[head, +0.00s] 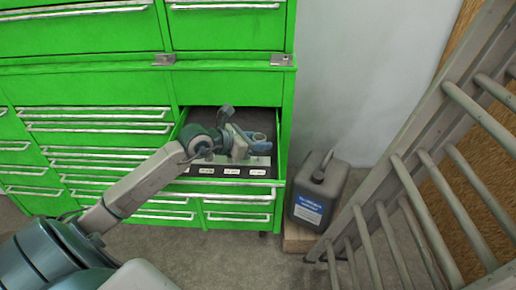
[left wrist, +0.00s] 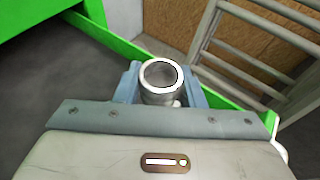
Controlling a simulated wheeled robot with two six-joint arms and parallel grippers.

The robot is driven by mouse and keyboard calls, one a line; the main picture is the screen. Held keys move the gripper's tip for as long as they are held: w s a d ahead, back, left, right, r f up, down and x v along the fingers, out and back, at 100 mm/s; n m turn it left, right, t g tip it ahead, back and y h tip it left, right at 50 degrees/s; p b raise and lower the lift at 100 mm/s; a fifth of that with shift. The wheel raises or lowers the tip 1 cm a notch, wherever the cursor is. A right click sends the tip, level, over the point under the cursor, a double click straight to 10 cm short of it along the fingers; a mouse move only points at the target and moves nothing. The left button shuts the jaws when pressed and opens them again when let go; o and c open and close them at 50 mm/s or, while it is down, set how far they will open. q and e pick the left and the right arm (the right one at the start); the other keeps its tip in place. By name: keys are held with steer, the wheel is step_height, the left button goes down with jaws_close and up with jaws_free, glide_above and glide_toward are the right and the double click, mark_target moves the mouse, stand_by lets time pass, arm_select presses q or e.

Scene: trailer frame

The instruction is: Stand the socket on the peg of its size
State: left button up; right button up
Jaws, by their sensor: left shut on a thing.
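My left gripper (head: 258,138) is over the open drawer (head: 238,183) of the green cabinet. In the left wrist view its blue fingers (left wrist: 160,90) are shut on a shiny metal socket (left wrist: 160,82), held between them with its round open end facing the camera. In the head view the socket cannot be told apart from the gripper. No peg shows clearly; the arm and gripper cover part of the rail. My right gripper is in neither view.
The drawer has a dark floor (left wrist: 60,70) and green walls. A grey ladder (head: 440,180) leans at the right. Closed drawers lie left and below.

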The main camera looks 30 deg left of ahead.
mark_target(258, 159)
arm_select(q)
step_height(258, 159, down, 3)
steer(key=shift+r+p, duration=0.2)
steer(key=shift+p, duration=0.1)
steer(key=shift+f, duration=0.2)
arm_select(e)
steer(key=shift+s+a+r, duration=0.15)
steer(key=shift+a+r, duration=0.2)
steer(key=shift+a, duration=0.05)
arm_select(q)
steer(key=shift+f, duration=0.1)
steer(key=shift+f+b, duration=0.25)
steer(key=shift+b, duration=0.1)
steer(key=shift+s+f, duration=0.15)
steer(key=shift+f, duration=0.15)
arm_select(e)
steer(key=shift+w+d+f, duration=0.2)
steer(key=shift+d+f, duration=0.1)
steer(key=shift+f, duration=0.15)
arm_select(q)
steer(key=o, duration=1.1)
steer(key=shift+s, duration=0.1)
steer(key=shift+c, duration=0.2)
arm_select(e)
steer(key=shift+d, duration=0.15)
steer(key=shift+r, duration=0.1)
